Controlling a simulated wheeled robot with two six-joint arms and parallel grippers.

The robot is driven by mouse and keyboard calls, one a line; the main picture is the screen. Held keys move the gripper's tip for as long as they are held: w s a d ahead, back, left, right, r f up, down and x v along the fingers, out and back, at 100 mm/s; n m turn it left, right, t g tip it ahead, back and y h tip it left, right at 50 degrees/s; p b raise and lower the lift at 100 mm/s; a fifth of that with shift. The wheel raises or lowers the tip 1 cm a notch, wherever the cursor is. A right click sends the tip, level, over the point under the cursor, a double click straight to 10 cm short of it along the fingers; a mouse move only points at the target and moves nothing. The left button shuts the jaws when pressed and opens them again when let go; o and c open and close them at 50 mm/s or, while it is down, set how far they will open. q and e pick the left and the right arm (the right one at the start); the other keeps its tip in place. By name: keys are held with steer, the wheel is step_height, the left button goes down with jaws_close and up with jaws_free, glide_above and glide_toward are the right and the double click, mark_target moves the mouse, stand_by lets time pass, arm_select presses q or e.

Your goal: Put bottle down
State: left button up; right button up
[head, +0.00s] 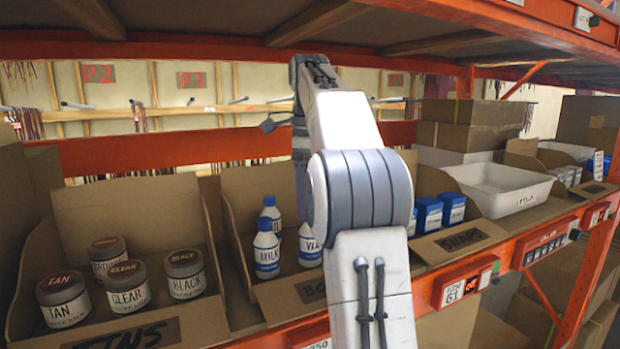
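Three white bottles with blue caps are in the middle cardboard bin (234,262). One is at the back (270,212), and a bottle labelled "MILK" (266,255) stands in front of it. A bottle with a label starting "WA" (310,248) is to the right, partly hidden by my arm. One arm, apparently my right, rises from the bottom centre and bends down over this bin. Its gripper (302,185) is mostly behind the arm, just above the "WA" bottle. Its fingers are hidden, so I cannot tell whether it touches or holds that bottle. My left gripper is out of view.
A bin marked "TINS" (130,335) holds several tins at left. Right of the arm are blue boxes (430,214), a white tray (500,185) and stacked cartons (465,125). An orange shelf beam (520,15) hangs above; an orange front edge (510,262) runs below.

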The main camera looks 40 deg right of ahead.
steer(key=shift+r+p, duration=0.5)
steer(key=shift+r, duration=0.95)
